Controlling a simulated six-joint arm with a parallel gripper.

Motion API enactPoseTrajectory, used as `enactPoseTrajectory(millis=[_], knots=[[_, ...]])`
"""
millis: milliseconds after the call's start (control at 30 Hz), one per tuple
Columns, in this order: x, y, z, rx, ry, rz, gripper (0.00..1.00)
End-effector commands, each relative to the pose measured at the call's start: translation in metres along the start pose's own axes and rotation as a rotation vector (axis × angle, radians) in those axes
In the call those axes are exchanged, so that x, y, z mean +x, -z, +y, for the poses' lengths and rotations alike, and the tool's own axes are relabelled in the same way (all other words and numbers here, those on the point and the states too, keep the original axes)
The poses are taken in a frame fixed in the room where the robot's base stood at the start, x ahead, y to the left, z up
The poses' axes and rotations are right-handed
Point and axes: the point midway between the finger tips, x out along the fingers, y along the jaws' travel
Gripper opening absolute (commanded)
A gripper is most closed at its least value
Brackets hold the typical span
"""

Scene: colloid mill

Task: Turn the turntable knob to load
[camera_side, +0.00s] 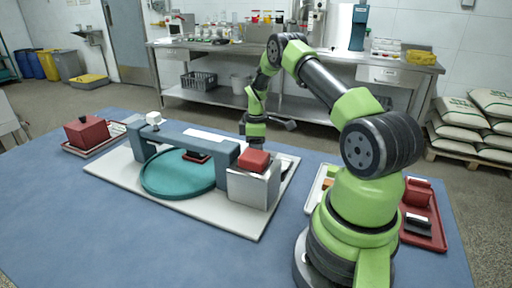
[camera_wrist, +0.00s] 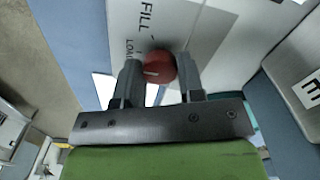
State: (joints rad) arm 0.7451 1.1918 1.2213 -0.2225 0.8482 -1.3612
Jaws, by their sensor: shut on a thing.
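The red round knob (camera_wrist: 160,66) shows in the wrist view between the two fingers of my gripper (camera_wrist: 158,72), which is shut on it. A short white mark shows on the knob's lower left part. Beside it on the pale panel (camera_wrist: 185,25) are the word FILL and, nearer the fingers, a partly covered word that starts like LOAD. In the side view the teal turntable (camera_side: 165,182) lies under the blue-grey bridge (camera_side: 195,139). My fingers and the knob are hidden there behind the grey box.
The grey box (camera_side: 250,188) with a red block (camera_side: 254,161) on top stands in front of my wrist. A dark red box (camera_side: 88,131) sits on a tray at the left. A red tray (camera_side: 431,229) and a white tray (camera_side: 317,188) lie near my base. The front blue table (camera_side: 130,235) is clear.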

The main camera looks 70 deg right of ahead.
Motion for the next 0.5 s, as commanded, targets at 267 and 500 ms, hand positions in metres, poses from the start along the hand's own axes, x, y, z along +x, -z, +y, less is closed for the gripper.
enactPoseTrajectory(millis=[267, 500], knots=[[-0.0003, 0.0004, 0.0001, 0.001, -0.001, 0.001, 0.61], [-0.0024, 0.0004, 0.0002, 0.001, -0.001, 0.001, 0.61]])
